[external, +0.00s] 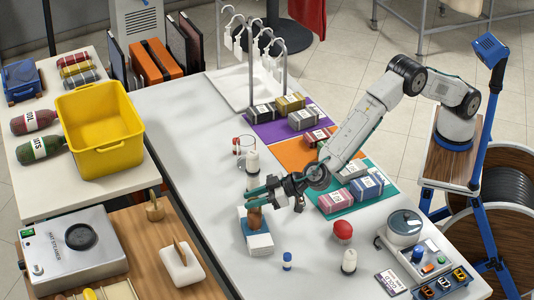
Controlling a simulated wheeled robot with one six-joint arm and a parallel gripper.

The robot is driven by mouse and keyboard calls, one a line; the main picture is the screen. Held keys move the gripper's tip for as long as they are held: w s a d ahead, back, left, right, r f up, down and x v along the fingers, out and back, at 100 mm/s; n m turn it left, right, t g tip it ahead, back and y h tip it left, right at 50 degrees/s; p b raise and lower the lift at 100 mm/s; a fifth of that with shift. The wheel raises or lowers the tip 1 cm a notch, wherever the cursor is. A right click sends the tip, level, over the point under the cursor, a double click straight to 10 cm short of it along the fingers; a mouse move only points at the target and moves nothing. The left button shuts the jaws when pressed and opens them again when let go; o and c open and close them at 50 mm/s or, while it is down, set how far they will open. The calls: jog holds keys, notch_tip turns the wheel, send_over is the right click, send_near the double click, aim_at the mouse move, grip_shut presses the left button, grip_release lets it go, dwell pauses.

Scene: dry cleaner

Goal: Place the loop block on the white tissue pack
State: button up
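The white tissue pack (258,244) lies on the white table, with a blue side showing. A brown block (255,218), which looks like the loop block, is at the pack's top. I cannot tell whether it rests on the pack or hangs just above it. My gripper (257,196) reaches in from the right, with its fingers at the brown block's upper end. The fingers overlap the block's top in this view, so their grip and opening are unclear. The block's loop shape does not show clearly.
A white bottle (252,165) stands close behind my gripper. A small blue-capped bottle (287,262), a red ball-like thing (343,231) and another white bottle (349,262) stand to the right. Boxes lie on the green mat (335,205). The table's front-left is clear.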

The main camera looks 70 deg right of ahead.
jog(key=v, duration=1)
jog(key=shift+d, duration=0.1)
jog(key=w+d+r+m+h, duration=0.1)
jog(key=w+d+r+h, duration=0.2)
jog(key=d, duration=0.5)
jog(key=w+d+r+m+h, duration=0.15)
jog(key=d+r, duration=0.25)
jog(key=d, duration=0.4)
jog(key=w+d+r+m+h, duration=0.1)
jog(key=w+d+r, duration=0.25)
jog(key=d, duration=0.45)
jog(key=s+d+r+m+g+h, duration=0.1)
jog(key=s+d+r+g+h, duration=0.15)
jog(key=d, duration=0.95)
jog(key=s+d+r+m+g+h, duration=0.1)
jog(key=s+d+r+h, duration=0.15)
jog(key=d, duration=0.85)
jog(key=s+d+g, duration=0.5)
jog(key=s+d, duration=0.9)
jog(key=d, duration=0.2)
jog(key=s+d+f+g+y, duration=0.1)
jog(key=s+f+y, duration=0.1)
jog(key=s, duration=0.8)
jog(key=s+d+f+g+y, duration=0.1)
jog(key=s+f+g+y, duration=0.1)
jog(key=s, duration=0.8)
jog(key=shift+d+f+n+y, duration=0.2)
jog(key=shift+f+n+y, duration=0.2)
jog(key=shift+y, duration=0.35)
